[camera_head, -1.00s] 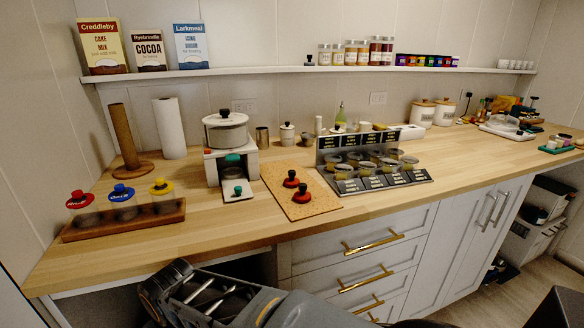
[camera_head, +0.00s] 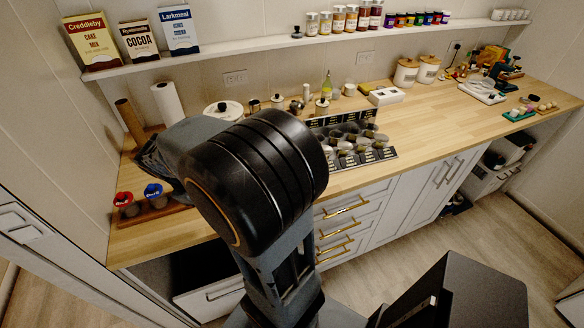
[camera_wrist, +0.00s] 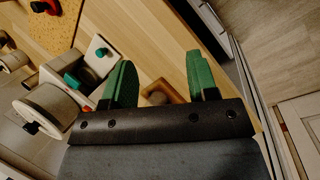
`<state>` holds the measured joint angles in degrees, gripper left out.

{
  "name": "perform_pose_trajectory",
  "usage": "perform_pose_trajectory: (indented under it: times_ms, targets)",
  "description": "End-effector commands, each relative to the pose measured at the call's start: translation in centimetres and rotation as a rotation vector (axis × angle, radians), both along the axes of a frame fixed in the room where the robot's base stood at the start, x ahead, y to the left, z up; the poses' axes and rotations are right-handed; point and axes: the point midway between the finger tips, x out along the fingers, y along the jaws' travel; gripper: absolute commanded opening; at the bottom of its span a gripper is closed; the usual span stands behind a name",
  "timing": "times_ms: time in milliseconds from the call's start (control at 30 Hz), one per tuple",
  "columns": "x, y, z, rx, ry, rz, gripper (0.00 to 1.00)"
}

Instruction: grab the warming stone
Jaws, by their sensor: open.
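I cannot pick out the warming stone with certainty in either current view. My gripper (camera_wrist: 161,60) shows in the wrist view with its two green fingers wide apart, over the wooden counter. No object is clasped by the fingers. A small brown squarish thing (camera_wrist: 158,94) shows between the finger bases, partly cut off by the gripper body; I cannot tell what it is. In the head view my arm covers the front left part of the counter and hides my gripper.
In the wrist view, a white device with a green knob (camera_wrist: 101,52) and a pale pot (camera_wrist: 46,108) lie left of the fingers. A tan board (camera_wrist: 45,30) bears a red-and-black knobbed piece (camera_wrist: 42,6). A stepped jar rack (camera_head: 352,142) stands mid-counter; bare counter (camera_head: 440,108) lies right of it.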

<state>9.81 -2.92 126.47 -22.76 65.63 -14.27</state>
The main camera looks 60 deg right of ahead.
Motion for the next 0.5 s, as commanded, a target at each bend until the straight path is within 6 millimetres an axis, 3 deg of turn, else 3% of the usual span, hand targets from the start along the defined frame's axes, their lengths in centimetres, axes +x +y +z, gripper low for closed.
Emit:
perform_pose_trajectory:
  times_ms: [300,500]
  targets:
    - [1.8,-12.4,-3.9,-0.175,0.54,0.167,0.53]
    - [1.8,-17.6,-6.0,-0.215,0.788,0.232,0.53]
